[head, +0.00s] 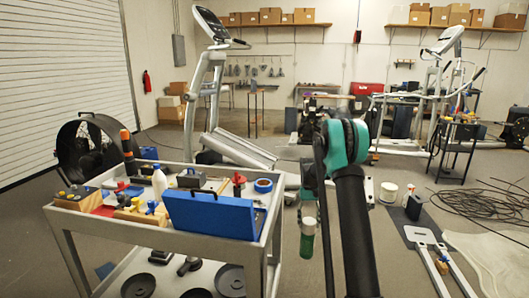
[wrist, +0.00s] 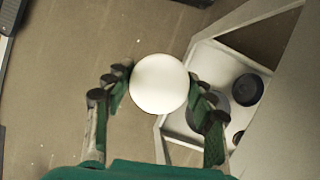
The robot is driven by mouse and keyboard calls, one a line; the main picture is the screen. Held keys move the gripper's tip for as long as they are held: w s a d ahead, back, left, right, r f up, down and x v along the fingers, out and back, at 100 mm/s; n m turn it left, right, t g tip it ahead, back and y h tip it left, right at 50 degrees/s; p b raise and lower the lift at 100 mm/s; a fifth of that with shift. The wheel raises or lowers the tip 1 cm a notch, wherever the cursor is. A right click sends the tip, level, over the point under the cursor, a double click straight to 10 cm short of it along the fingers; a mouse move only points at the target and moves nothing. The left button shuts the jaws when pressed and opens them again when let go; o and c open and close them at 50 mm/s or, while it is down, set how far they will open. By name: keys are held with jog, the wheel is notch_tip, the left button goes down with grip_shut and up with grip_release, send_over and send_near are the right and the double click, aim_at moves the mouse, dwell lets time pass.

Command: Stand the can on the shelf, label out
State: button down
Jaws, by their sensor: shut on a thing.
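The can shows in the head view as a green cylinder with a white upper part (head: 308,240), hanging roughly upright right of the cart. In the wrist view its round white top (wrist: 158,84) sits between the fingers of my gripper (wrist: 160,92). My gripper is shut on it, with a finger on each side. The can's side and label are hidden in the wrist view, and too small to read in the head view. The cart's white lower shelf (head: 155,285) holds dark round discs. It also shows in the wrist view (wrist: 184,122), right of the can.
The cart's top tray (head: 110,224) is crowded with a blue case (head: 210,214), a white bottle (head: 159,182) and tools. Wall shelves (head: 270,25) with boxes are far back. Coiled cable (head: 485,212) lies on the floor at right.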

jog(key=shift+w+a+f, duration=0.15)
jog(key=shift+w, duration=0.15)
jog(key=shift+a+f, duration=0.1)
jog(key=shift+f, duration=0.05)
jog(key=s+f, duration=0.4)
jog(key=s, duration=0.7)
